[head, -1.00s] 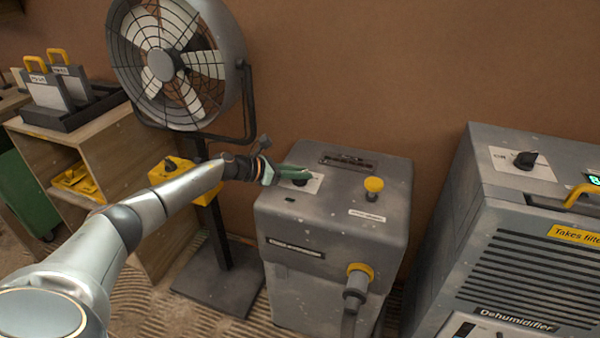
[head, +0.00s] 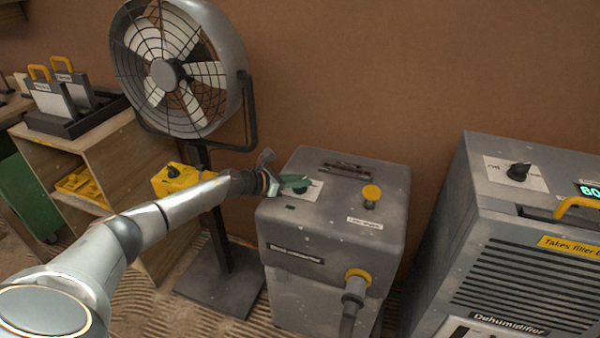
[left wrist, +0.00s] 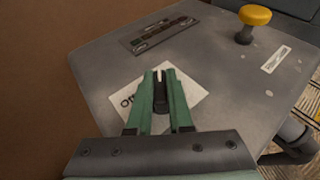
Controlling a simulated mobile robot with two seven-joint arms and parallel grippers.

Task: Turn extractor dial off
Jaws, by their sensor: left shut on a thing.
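The grey extractor (head: 335,235) stands on the floor against the wall. Its black dial (left wrist: 160,95) sits on a white label on the top and is partly hidden by my fingers. My left gripper (head: 297,183) reaches in from the left over the label. In the left wrist view its green fingers (left wrist: 160,80) are closed around the dial, one on each side. Letters of the label (left wrist: 188,97) show to the left of the fingers, partly covered. My right gripper is not in view.
A yellow knob (head: 371,193) rises from the extractor's top, right of the dial. A hose leaves its front. A fan (head: 180,70) on a stand is behind my arm. The dehumidifier (head: 510,240) stands right. Shelving with a yellow case (head: 178,177) is left.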

